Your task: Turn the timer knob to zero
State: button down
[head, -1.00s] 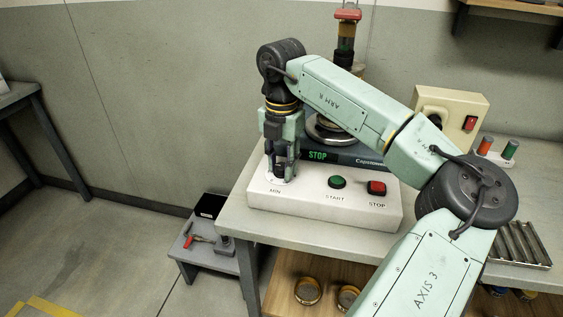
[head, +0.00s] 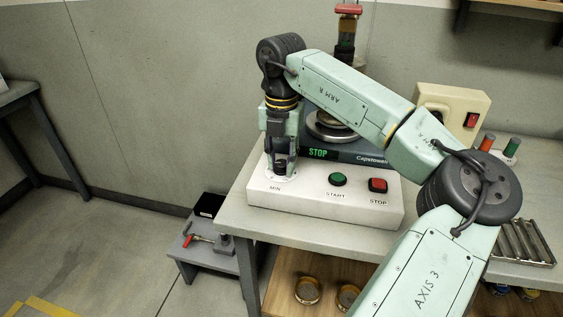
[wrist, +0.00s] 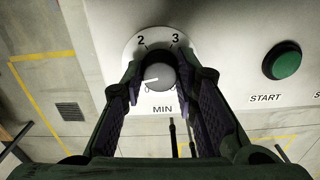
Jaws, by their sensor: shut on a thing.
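The timer knob (wrist: 160,75) is a round grey knob on the white control panel (head: 350,205), with a dial numbered 2 and 3 and the label MIN. Its white pointer line aims left and slightly down in the wrist view, near a partly hidden mark that looks like 0; I cannot tell if it lines up exactly. My gripper (wrist: 161,72) points down with its fingers shut on the knob, one on each side.
A green START button (head: 338,180) and red STOP button (head: 378,185) sit right of the knob. A green display (head: 318,153) reads STOP. Behind stands a sieve shaker (head: 330,125). A low stool (head: 205,255) with tools stands left of the bench.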

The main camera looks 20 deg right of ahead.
aim_at(281, 162)
jog(key=n+b, duration=0.1)
jog(key=n, duration=0.3)
jog(key=shift+n+b, duration=0.4)
jog(key=shift+n, duration=2.4)
jog(key=c, duration=1.3)
grip_release()
notch_tip(281, 162, up, 12)
jog(key=shift+r, duration=0.1)
